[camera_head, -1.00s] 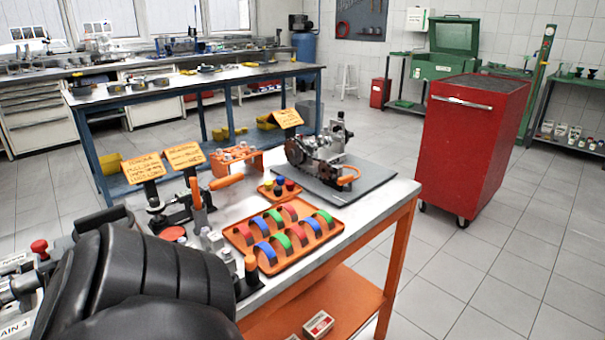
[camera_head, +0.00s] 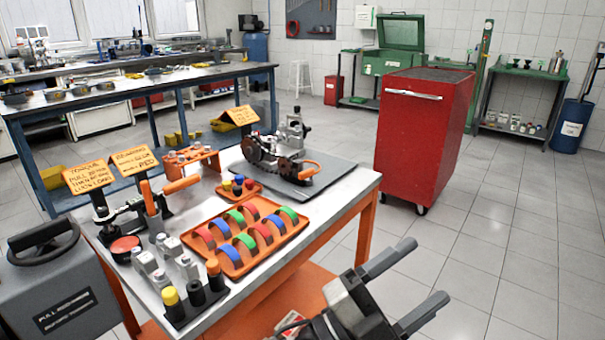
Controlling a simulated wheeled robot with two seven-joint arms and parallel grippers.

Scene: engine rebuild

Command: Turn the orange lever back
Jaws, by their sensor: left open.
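On the workbench (camera_head: 340,198), a black and metal device carries an upright orange handle (camera_head: 148,197) and a second orange handle (camera_head: 182,184) lying nearly level. An orange loop-shaped handle (camera_head: 311,171) sits on the right side of the metal engine assembly (camera_head: 272,152), on a grey mat. I cannot tell which of these is the lever named. My left gripper (camera_head: 426,270) is open and empty, beyond the bench's front right edge, with its two grey fingers pointing right. It is well apart from all the orange handles. My right gripper is not in view.
An orange tray (camera_head: 237,268) holds several coloured half-rings. Bottles and small metal parts stand at the bench's near end. A red cabinet (camera_head: 420,135) stands behind, with clear floor to the right.

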